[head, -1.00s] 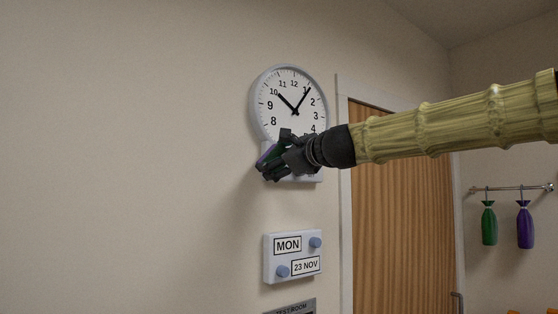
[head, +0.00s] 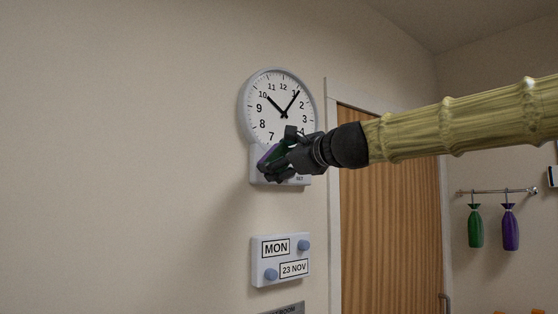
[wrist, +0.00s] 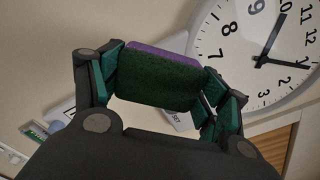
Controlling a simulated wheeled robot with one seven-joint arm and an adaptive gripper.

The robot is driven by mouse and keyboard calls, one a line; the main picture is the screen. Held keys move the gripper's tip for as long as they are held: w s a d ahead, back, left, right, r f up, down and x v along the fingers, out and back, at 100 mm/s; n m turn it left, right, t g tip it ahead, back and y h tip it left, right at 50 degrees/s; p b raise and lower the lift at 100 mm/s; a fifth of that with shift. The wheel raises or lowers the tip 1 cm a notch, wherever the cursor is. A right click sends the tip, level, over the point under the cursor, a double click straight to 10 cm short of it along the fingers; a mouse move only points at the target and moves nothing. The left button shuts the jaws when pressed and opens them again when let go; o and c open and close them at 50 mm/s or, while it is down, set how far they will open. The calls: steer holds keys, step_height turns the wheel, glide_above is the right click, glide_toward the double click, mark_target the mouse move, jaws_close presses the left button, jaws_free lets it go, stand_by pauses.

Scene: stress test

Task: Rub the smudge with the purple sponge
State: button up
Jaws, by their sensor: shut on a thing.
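My gripper (head: 280,158) is shut on the purple sponge (head: 267,155), in front of the lower part of the wall clock. In the wrist view the sponge (wrist: 155,82) sits between my gripper's (wrist: 160,85) two fingers. Its dark green side faces the camera and a purple layer shows along its top edge. I cannot tell whether the sponge touches the clock or wall. I cannot make out a smudge in either view.
The round clock (head: 280,95) has a pale box below its face. A calendar box (head: 280,260) with blue knobs is under it. A wooden door (head: 390,220) is right of it. Green (head: 475,226) and purple (head: 510,228) bags hang from a rail farther right.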

steer(key=shift+v, duration=1.5)
